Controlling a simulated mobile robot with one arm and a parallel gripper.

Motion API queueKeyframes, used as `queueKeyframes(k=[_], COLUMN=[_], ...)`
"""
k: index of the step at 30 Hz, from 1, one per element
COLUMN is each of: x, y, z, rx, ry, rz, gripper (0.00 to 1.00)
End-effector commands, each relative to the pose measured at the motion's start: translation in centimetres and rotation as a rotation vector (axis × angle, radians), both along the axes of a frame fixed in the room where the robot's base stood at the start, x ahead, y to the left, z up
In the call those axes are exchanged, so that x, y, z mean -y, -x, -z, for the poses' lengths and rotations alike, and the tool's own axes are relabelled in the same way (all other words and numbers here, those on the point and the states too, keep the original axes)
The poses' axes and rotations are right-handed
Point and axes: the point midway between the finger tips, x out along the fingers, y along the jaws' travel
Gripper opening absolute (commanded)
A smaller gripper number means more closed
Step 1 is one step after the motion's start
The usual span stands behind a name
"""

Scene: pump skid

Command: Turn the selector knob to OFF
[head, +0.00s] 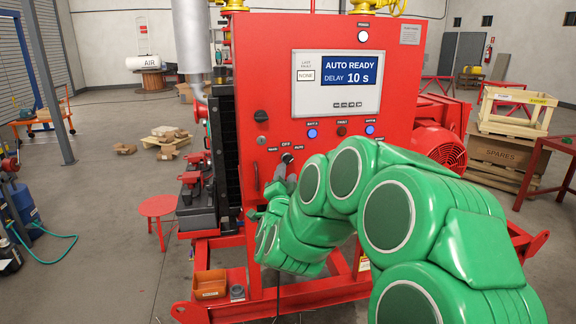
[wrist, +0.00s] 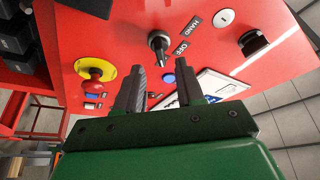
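The selector knob (head: 287,158) is black and sits on the red panel under the OFF label, with HAND to its left and AUTO to its right. In the wrist view the knob (wrist: 158,45) stands beyond my fingertips, roughly in line with the gap between them. Its grip appears to lie toward the AUTO side, though its exact angle is hard to tell. My gripper (wrist: 160,72) is open and empty, its fingers apart and not visibly touching the knob. In the head view my gripper (head: 281,178) is just below the knob, partly hidden by my green arm.
The display (head: 336,83) reads AUTO READY. Another black knob (head: 261,115) is up and left. A red button on a yellow disc (wrist: 95,75) shows left of my fingers in the wrist view. An orange bin (head: 210,284) sits low on the skid.

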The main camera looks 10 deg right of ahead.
Motion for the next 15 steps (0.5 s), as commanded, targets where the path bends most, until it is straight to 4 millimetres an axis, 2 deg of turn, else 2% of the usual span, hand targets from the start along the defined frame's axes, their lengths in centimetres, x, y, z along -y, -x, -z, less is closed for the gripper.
queueKeyframes(k=[15], x=[1.5], y=[-4.3], z=[-1.2], rx=[0.001], ry=[0.002], rz=[0.002], gripper=[0.38])
